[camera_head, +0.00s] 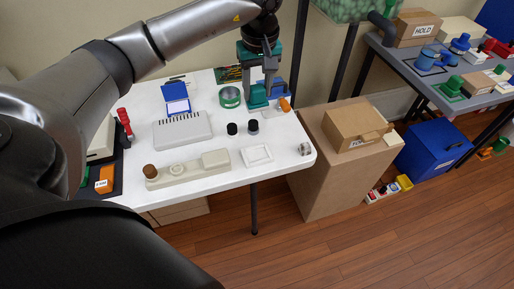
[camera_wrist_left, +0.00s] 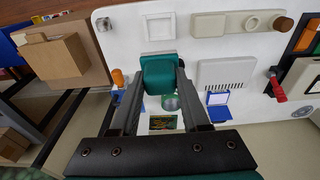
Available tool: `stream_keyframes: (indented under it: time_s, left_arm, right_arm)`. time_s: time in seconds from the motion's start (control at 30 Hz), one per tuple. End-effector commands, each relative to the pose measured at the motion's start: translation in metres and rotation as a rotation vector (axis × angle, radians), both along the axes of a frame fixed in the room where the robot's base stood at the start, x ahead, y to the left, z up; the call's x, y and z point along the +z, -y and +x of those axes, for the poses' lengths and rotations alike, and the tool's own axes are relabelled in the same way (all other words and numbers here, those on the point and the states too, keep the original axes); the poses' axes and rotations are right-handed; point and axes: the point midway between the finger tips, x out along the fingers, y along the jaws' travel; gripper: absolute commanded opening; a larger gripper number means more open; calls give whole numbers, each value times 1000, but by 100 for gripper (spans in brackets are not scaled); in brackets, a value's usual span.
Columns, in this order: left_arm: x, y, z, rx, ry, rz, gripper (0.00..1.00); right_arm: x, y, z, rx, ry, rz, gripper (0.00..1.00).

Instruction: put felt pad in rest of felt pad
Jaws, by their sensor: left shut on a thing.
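My left gripper (camera_head: 259,84) is above the far right part of the white table, pointing down. It is shut on a teal block, which I take to be the felt pad (camera_head: 258,98); in the left wrist view the felt pad (camera_wrist_left: 159,74) sits between the two fingertips. A shallow white square tray (camera_head: 257,155) with a raised rim lies empty near the table's front edge. It may be the pad's rest; it also shows beyond the pad in the left wrist view (camera_wrist_left: 159,26). My right gripper is not in view.
A long cream base (camera_head: 188,169) with a brown knob lies left of the square tray. Two small black cylinders (camera_head: 242,128), a grey slotted box (camera_head: 182,131), a green ring-shaped tin (camera_head: 230,97) and a small metal piece (camera_head: 305,149) stand around. A cardboard box (camera_head: 354,126) is beyond the right edge.

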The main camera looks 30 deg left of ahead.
Motion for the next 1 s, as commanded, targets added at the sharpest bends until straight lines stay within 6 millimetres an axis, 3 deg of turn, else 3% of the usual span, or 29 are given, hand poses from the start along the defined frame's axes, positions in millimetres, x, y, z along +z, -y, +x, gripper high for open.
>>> stream_keyframes:
  time_s: [0.5, 0.63, 0.87, 1.0]
  left_arm:
    - [-127, 0, -2, 3, -7, -1, 0]
    - [-147, 0, -1, 0, -4, 0, 0]
    - [-163, 0, -1, 1, -3, 0, 0]
    - [-184, 0, -1, 2, -5, -1, 0]
  right_arm:
    - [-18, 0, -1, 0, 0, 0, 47]
    - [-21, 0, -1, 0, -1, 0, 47]
    - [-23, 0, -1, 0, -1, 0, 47]
    - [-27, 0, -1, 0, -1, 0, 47]
